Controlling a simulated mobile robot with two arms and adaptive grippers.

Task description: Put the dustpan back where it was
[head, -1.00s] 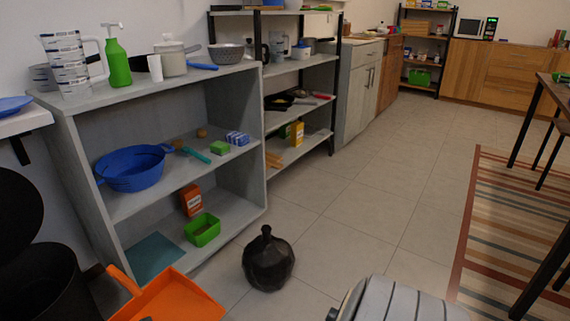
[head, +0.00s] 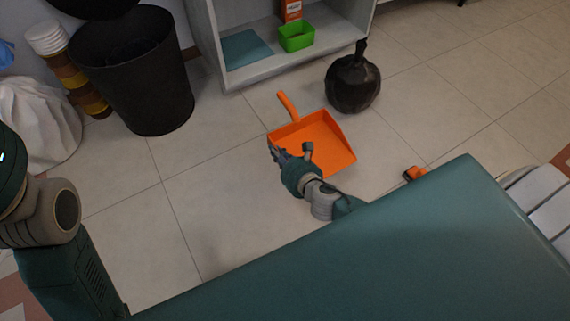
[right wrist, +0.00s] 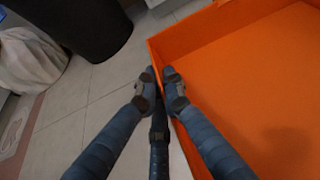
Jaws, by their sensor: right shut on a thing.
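The orange dustpan (head: 325,146) is in the middle of the head view, its handle pointing up and left toward the shelf. Its open tray faces up. I cannot tell whether it touches the floor or hangs a little above it. My right gripper (head: 283,153) is at the tray's left side. In the right wrist view, the gripper's fingers (right wrist: 159,88) are closed on the side wall of the dustpan (right wrist: 245,70). My left arm shows at the left edge of the head view, but its gripper is out of the picture.
A black bin (head: 140,85) stands left, beside stacked cups (head: 75,65) and a white bag (head: 35,120). An orange-and-black object (head: 414,173) lies right, partly hidden. Floor left of the dustpan is clear.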

